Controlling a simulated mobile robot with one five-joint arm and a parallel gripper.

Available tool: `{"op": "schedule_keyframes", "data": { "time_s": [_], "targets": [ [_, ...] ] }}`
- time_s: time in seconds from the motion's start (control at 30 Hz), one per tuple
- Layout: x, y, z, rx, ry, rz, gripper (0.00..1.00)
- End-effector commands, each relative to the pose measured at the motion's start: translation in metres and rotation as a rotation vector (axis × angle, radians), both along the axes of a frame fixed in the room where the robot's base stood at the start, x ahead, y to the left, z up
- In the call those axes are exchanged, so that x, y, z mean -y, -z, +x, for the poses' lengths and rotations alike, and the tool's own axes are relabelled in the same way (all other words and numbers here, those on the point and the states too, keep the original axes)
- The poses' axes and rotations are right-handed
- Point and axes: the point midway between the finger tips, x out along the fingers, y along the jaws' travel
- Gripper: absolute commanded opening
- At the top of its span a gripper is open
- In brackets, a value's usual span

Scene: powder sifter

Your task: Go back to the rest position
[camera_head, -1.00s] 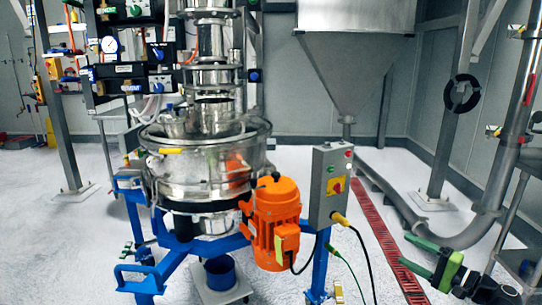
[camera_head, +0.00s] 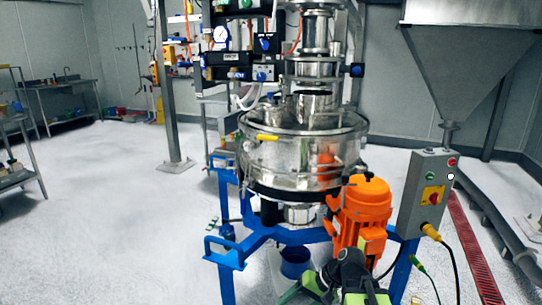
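My gripper (camera_head: 316,284) shows low in the head view, at the bottom edge right of centre. It is dark with green parts and is partly cut off by the frame. It appears in front of the lower part of the powder sifter (camera_head: 290,160). I cannot tell whether its fingers are open or shut, and I see nothing clearly held. The sifter is a round steel vessel on a blue frame (camera_head: 228,255), with an orange motor (camera_head: 362,210) on its right side. My gripper overlaps the motor's lower end in the picture; contact cannot be told.
A grey control box (camera_head: 425,190) with buttons stands right of the motor, with cables hanging below. A steel hopper (camera_head: 465,75) is at the upper right. A red floor drain (camera_head: 470,250) runs at the right. Tables (camera_head: 20,150) stand far left. The left floor is open.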

Motion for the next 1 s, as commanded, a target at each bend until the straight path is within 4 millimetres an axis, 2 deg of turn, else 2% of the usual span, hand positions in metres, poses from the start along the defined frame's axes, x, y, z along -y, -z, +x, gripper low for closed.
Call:
{"op": "schedule_keyframes", "data": {
  "time_s": [0.03, 0.07, 0.17, 0.37, 0.4, 0.67, 0.77, 0.9, 1.0],
  "targets": [
    [-0.008, 0.011, -0.008, -0.006, -0.045, -0.081, 0.66],
    [-0.008, 0.017, -0.011, -0.008, -0.067, -0.134, 0.66],
    [0.009, 0.033, -0.017, -0.013, -0.106, -0.306, 0.66],
    [0.092, 0.045, -0.020, -0.031, -0.104, -0.638, 0.66],
    [0.092, 0.021, -0.020, -0.030, -0.105, -0.633, 0.66],
    [0.091, -0.056, -0.020, -0.030, -0.104, -0.628, 0.66],
    [0.091, -0.094, -0.020, -0.030, -0.104, -0.627, 0.66],
    [0.091, -0.158, -0.020, -0.030, -0.104, -0.627, 0.66],
    [0.091, -0.192, -0.020, -0.029, -0.105, -0.627, 0.66]
  ]
}}
